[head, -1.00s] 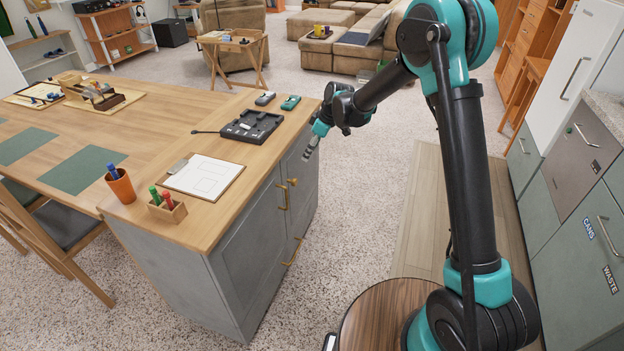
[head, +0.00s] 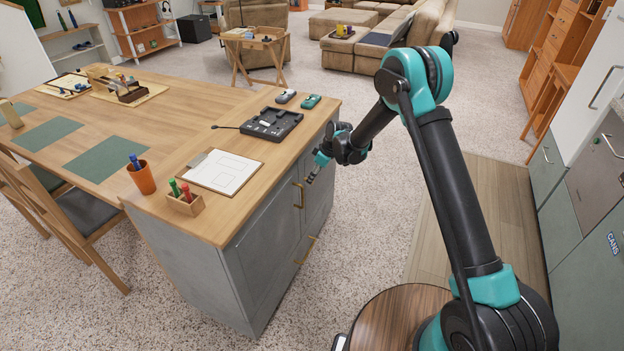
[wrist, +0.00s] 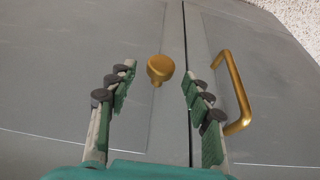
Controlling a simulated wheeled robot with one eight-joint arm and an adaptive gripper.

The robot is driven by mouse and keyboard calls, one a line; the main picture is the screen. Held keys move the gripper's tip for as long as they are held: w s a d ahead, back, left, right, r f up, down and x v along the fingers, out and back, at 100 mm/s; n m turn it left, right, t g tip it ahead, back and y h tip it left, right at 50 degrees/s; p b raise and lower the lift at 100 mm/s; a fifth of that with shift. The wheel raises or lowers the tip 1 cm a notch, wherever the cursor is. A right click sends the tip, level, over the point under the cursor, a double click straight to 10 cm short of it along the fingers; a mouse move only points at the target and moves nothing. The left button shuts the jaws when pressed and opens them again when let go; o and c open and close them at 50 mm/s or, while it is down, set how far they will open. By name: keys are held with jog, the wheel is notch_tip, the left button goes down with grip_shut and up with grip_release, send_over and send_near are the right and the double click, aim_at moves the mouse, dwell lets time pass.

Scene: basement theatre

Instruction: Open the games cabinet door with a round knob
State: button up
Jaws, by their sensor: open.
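The grey cabinet (head: 262,262) is built under the end of the wooden-topped table. In the wrist view, a round brass knob (wrist: 160,68) sits on the left door (wrist: 90,60), close to the vertical gap between two doors. A brass bar handle (wrist: 236,95) is on the right door (wrist: 245,45); the handle also shows in the head view (head: 299,195). The doors look shut. My gripper (wrist: 158,73) is open, its fingertips on either side of the knob in the picture; I cannot tell any contact. In the head view my gripper (head: 311,178) is close to the cabinet front, and the knob is not clear.
On the tabletop are a black tray (head: 271,123), a clipboard (head: 222,171), an orange cup (head: 141,177) and a small wooden pen box (head: 186,203). Another bar handle (head: 306,250) is lower on the cabinet. Carpet (head: 385,215) lies open before the doors.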

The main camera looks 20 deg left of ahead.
jog(key=shift+x, duration=1)
grip_shut()
